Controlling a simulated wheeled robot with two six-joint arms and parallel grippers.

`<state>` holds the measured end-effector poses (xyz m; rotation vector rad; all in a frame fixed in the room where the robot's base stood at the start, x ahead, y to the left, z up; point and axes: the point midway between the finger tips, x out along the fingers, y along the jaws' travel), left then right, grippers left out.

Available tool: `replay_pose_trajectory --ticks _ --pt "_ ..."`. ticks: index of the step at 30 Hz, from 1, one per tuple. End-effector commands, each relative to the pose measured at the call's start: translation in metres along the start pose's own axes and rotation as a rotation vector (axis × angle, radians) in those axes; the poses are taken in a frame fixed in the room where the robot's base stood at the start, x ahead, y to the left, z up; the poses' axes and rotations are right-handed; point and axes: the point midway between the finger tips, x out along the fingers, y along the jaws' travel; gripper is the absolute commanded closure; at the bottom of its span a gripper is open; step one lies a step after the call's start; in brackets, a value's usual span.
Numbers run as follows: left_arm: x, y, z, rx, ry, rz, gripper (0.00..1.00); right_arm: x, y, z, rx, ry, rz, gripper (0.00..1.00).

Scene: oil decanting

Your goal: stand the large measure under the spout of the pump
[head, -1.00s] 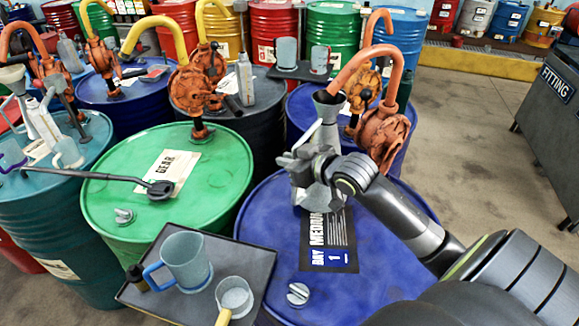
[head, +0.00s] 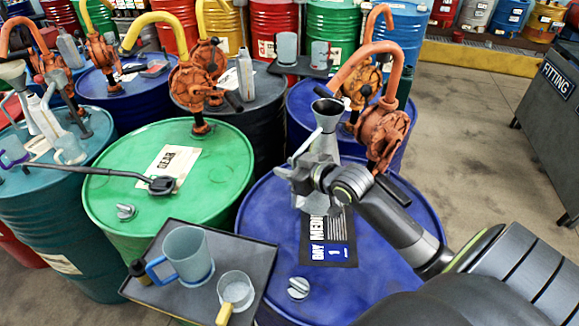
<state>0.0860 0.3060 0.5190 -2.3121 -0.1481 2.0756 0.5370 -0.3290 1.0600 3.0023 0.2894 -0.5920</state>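The large measure (head: 325,147), a tall grey tapered can with a flared mouth, stands about upright on the blue drum (head: 405,215), at the rear middle of its lid. Its mouth is just below the end of the spout of the orange pump (head: 378,132). My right gripper (head: 296,178) is at the measure's side, around mid-height, coming from the right across its front. It hides part of the body, and I cannot tell whether its fingers are closed on it. My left gripper is out of view.
A dark tray (head: 236,252) at the front left holds a clear blue-handled jug (head: 188,255) and a smaller yellow-handled cup (head: 236,290). A card (head: 328,240) and a cap (head: 298,288) lie on the blue lid. A green drum (head: 118,165) stands to the left.

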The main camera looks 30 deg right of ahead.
Motion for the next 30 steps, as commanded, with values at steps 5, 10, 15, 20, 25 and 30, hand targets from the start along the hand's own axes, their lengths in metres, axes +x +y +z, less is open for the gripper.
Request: replay_pose_trajectory --ticks 5,10,15,20,25,30 --pt "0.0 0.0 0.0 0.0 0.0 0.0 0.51 0.0 0.0 0.0 0.0 0.0 0.0 0.67" --pt "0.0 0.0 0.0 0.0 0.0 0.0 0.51 -0.006 0.001 -0.001 -0.003 -0.001 0.002 0.67" --pt "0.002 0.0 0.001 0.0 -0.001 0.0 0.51 -0.03 0.001 -0.001 -0.008 -0.002 0.001 0.67" --pt "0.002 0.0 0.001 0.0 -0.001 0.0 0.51 -0.058 0.001 -0.001 -0.007 -0.003 0.001 0.67" --pt "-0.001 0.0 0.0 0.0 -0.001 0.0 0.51 -0.084 0.001 -0.001 -0.007 -0.004 0.002 0.67" --pt "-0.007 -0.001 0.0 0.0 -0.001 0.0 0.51 -0.106 0.001 -0.002 -0.005 -0.004 0.003 0.67"
